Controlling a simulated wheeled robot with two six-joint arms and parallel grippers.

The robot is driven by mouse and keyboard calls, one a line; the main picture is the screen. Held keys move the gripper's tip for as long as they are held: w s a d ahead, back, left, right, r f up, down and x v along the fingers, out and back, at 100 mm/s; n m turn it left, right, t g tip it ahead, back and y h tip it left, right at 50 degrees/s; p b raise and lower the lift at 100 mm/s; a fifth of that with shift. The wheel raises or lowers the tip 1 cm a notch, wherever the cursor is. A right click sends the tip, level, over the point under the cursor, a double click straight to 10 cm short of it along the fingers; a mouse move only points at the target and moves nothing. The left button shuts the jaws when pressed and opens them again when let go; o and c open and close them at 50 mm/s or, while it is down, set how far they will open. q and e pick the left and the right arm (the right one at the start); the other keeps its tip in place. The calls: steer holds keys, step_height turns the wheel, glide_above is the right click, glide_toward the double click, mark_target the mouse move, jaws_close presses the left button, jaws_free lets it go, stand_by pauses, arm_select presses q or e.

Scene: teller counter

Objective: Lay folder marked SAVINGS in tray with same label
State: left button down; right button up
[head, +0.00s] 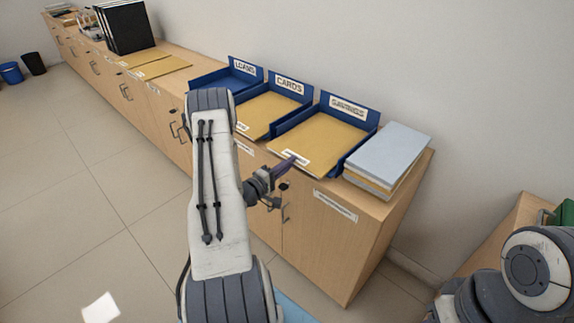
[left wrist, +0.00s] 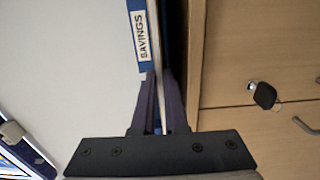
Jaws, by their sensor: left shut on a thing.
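A tan folder (head: 322,135) lies flat over the blue tray (head: 370,119) whose back label reads SAVINGS. The folder's front edge sticks out past the tray's open front, and its white label is too small to read. My left gripper (head: 290,164) is shut on this front edge. In the left wrist view the two purple fingers of the left gripper (left wrist: 161,85) pinch the thin folder edge, and the SAVINGS tray label (left wrist: 140,36) shows beyond. I cannot tell whether the folder rests on the tray floor. My right gripper is out of view; only part of that arm shows.
The CARDS tray (head: 293,88) with a tan folder in it and the LOANS tray (head: 240,68) stand to the left. A stack of grey and tan folders (head: 388,155) is close on the right. The wall is behind; a key hangs on the cabinet front (left wrist: 264,95).

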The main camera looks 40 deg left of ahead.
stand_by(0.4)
arm_select(q)
steer(key=c, duration=0.9)
jaws_free()
steer(key=shift+o, duration=0.2)
steer(key=s, duration=1)
steer(key=shift+s+a+b, duration=0.25)
steer(key=shift+a+b, duration=0.05)
steer(key=shift+a, duration=0.15)
